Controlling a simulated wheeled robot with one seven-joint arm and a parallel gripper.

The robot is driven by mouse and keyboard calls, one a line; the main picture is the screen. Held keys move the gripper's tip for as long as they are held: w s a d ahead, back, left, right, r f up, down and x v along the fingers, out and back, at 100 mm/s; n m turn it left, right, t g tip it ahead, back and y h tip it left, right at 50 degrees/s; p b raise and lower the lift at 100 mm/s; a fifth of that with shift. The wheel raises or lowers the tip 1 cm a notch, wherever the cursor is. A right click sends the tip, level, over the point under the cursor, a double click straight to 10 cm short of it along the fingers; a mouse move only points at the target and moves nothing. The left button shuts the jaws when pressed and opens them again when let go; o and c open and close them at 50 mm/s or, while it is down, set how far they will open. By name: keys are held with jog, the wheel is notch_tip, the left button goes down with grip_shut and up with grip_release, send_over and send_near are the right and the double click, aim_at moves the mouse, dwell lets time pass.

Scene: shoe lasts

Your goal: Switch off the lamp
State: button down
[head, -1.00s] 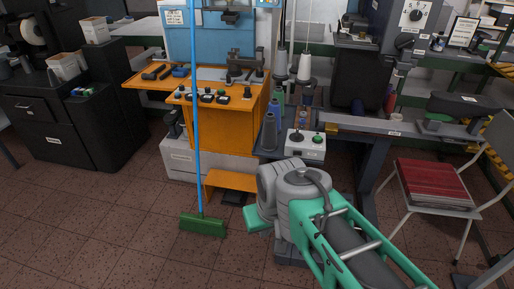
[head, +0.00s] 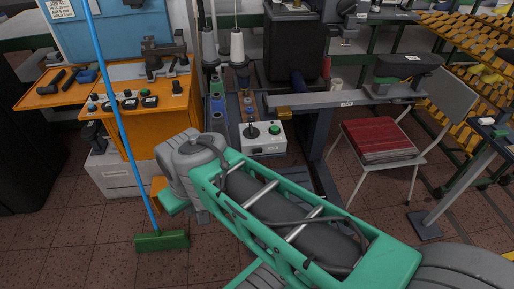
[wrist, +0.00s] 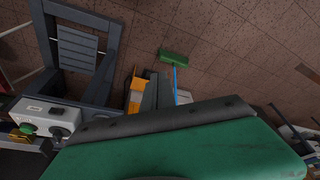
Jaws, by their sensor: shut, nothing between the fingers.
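I cannot pick out a lamp in either view. A white control box (head: 262,138) with a green button and a dark knob sits at the front of the bench, just beyond my arm in the head view. It also shows at the left of the wrist view (wrist: 45,116). My gripper (wrist: 157,84) shows as narrow grey fingers, close together and empty, past the green housing in the wrist view.
An orange workstation (head: 158,122) with several buttons stands at left. A blue-handled broom (head: 161,241) leans before it. Thread cones (head: 237,46) stand behind the control box. A chair with a red cushion (head: 378,139) is at right. Tiled floor is free at front left.

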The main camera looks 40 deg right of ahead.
jog(key=w+d+n+t+y, duration=0.15)
jog(key=d+n, duration=0.55)
jog(key=d, duration=1)
jog(key=s+d+r+n+t, duration=0.2)
jog(key=s+d+n, duration=0.2)
jog(key=d, duration=0.7)
jog(key=shift+s+r+n+p, duration=0.3)
jog(key=shift+s+p, duration=0.1)
jog(key=shift+s, duration=0.5)
jog(key=shift+d+t, duration=0.1)
jog(key=shift+t, duration=0.15)
